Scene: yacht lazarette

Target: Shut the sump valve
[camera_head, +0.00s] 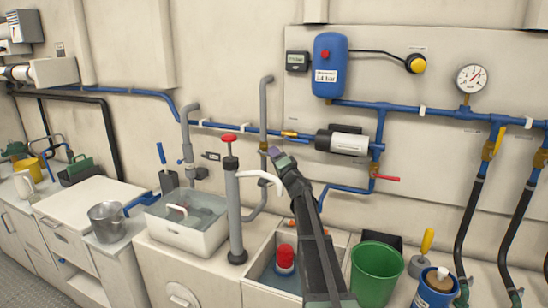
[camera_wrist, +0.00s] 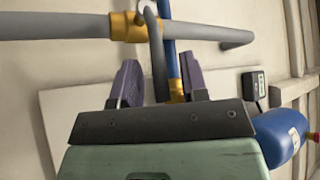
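A brass-coloured valve (camera_head: 264,147) sits on the upright grey pipe behind the sump bin. I take it for the sump valve; no label on it is readable. In the wrist view the valve body (camera_wrist: 128,27) wraps the grey pipe. Its grey lever (camera_wrist: 158,60) runs crosswise to the pipe and reaches down between my fingers. My gripper (camera_head: 281,157) is beside the valve in the head view. In the wrist view my gripper (camera_wrist: 158,83) has its two purple fingers apart on either side of the lever, with gaps showing. Whether either finger touches it is not clear.
A hand pump (camera_head: 231,190) with a red top stands left of my arm. The sump bin (camera_head: 262,255) holds a red-topped pump. A green bucket (camera_head: 374,275) stands right of my arm. Blue pipework (camera_head: 372,190) with a red-handled valve and a blue tank (camera_head: 330,52) are on the wall.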

